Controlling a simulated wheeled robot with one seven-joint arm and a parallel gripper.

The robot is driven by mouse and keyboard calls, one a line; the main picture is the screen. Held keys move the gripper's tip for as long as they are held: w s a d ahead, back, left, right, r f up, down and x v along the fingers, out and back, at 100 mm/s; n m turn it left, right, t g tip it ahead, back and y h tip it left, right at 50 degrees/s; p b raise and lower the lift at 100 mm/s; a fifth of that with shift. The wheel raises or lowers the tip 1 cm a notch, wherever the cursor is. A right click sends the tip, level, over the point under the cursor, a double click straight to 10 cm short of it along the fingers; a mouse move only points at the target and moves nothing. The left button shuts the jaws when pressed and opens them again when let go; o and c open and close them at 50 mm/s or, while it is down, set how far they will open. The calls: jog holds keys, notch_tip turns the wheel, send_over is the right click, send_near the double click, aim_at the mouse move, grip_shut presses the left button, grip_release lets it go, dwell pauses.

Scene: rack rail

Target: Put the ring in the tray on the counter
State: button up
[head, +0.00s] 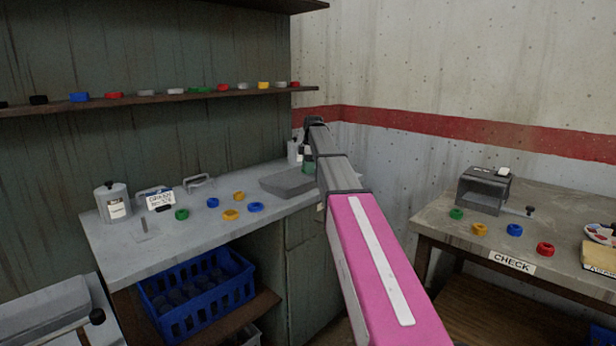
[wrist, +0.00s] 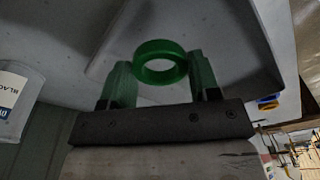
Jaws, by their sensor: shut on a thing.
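A green ring (wrist: 141,73) sits between the two green fingers of my gripper (wrist: 161,82) in the wrist view, and the gripper is shut on it. In the head view my gripper (head: 309,166) is over the right end of the counter (head: 165,245), beside the grey tray (head: 286,181). The arm partly hides this spot, and the ring cannot be made out clearly there. A pale flat surface with a raised edge, probably the tray (wrist: 230,30), lies behind the ring in the wrist view. Its gap from the ring cannot be told.
A white bottle (head: 293,151) stands close behind the gripper. Several loose rings, a labelled canister (head: 112,203) and a handle (head: 199,181) are on the counter. A shelf (head: 170,97) with rings runs above. A blue crate (head: 195,290) sits below. A check table (head: 520,240) is at right.

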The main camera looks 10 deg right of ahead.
aim_at(307, 181)
jog(key=shift+f, duration=1.95)
jog(key=shift+f, duration=0.1)
jog(key=o, duration=0.6)
jog(key=shift+o, duration=0.2)
jog(key=r, duration=0.4)
jog(key=d+r, duration=0.1)
jog(key=r, duration=0.7)
jog(key=shift+d, duration=0.25)
